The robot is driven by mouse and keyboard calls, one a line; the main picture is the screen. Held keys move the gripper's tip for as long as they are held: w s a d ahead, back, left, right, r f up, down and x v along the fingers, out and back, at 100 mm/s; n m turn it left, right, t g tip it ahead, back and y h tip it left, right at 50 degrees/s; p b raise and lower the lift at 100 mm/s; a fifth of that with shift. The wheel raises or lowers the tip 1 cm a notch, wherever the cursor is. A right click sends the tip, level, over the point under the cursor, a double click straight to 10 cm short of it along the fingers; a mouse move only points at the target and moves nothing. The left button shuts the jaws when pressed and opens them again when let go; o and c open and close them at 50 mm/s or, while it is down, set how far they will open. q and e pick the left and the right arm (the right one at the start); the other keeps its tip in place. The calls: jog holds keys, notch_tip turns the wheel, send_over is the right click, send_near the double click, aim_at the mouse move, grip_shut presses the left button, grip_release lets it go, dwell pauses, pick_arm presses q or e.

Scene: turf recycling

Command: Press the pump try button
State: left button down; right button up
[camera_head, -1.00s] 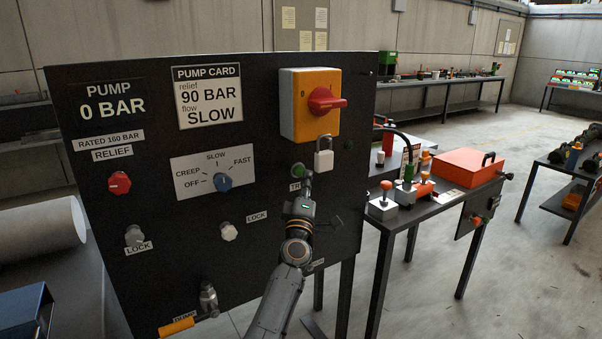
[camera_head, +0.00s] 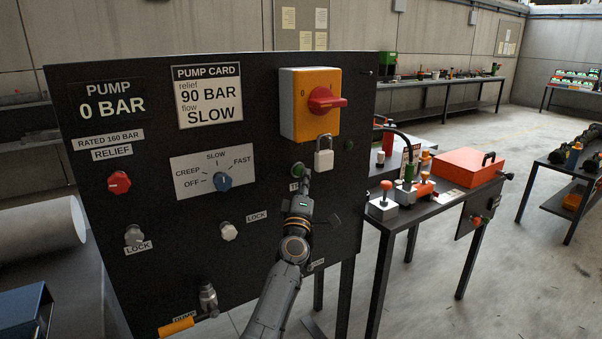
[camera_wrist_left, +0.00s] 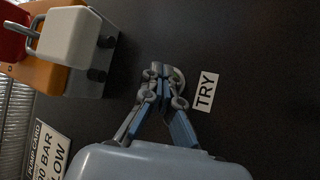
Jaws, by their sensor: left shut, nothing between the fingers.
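The pump panel (camera_head: 140,220) is a black upright board reading "PUMP 0 BAR". The green try button (camera_head: 298,169) sits below the yellow switch box, with its TRY label (camera_wrist_left: 206,91) beside it in the wrist view. My left gripper (camera_head: 306,177) is shut and empty, its fingertips at the button. In the left wrist view the fingertips (camera_wrist_left: 162,72) lie over the button, leaving part of its round grey rim (camera_wrist_left: 179,77) showing. I cannot tell whether they touch it or whether it is pressed in. My right gripper is not in view.
A yellow switch box (camera_head: 296,112) with a red handle (camera_head: 325,99) and a white padlock (camera_head: 324,160) is just above the gripper. A bench (camera_head: 432,205) stands right.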

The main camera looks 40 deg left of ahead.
pick_arm(q)
jog(key=shift+w+a, duration=0.15)
jog(key=shift+a, duration=0.15)
dwell(0.5)
jog(key=shift+s+d+p, duration=0.35)
jog(key=shift+d, duration=0.4)
jog(key=d+p, duration=0.1)
jog(key=s+d+p, duration=0.1)
jog(key=d, duration=0.1)
jog(key=s+d+p, duration=0.1)
jog(key=d, duration=0.1)
jog(key=shift+s+d, duration=0.15)
jog(key=shift+d, duration=0.1)
jog(key=shift+f, duration=0.1)
dwell(0.8)
